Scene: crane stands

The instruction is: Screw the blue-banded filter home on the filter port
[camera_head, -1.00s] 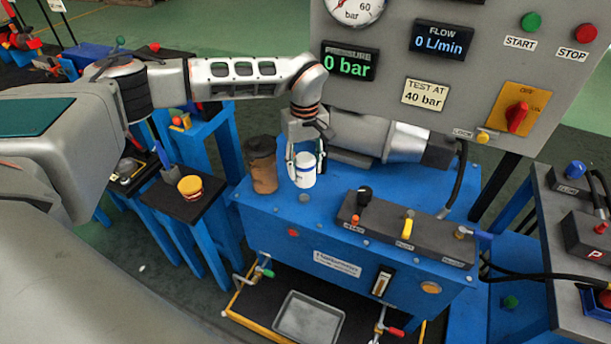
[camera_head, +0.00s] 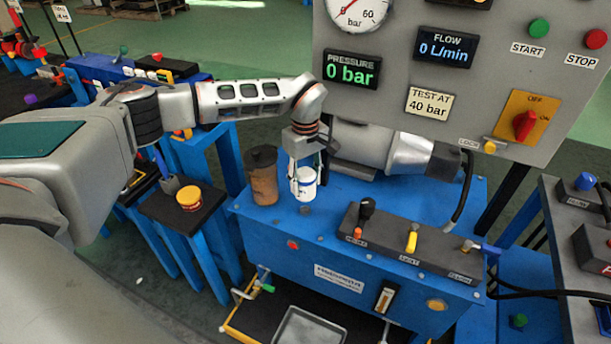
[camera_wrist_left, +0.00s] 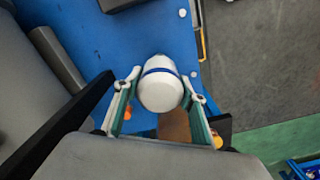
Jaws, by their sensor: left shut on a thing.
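The white filter (camera_head: 304,188) with a blue band stands upright at the top of the blue tank (camera_head: 335,250), beside the brown canister. My left gripper (camera_head: 304,174) comes down from above and is shut on the filter. In the left wrist view, the filter (camera_wrist_left: 160,90) and its blue band lie between the two fingers of the left gripper (camera_wrist_left: 161,96). The filter port is hidden, so I cannot tell whether the filter is seated on it. My right gripper is not in view.
The brown canister (camera_head: 262,177) stands close left of the filter. The grey motor (camera_head: 365,145) lies behind it, and the lever block (camera_head: 410,240) is at front right. A yellow tub (camera_head: 189,195) sits on a side stand. The gauge panel (camera_head: 460,80) rises behind.

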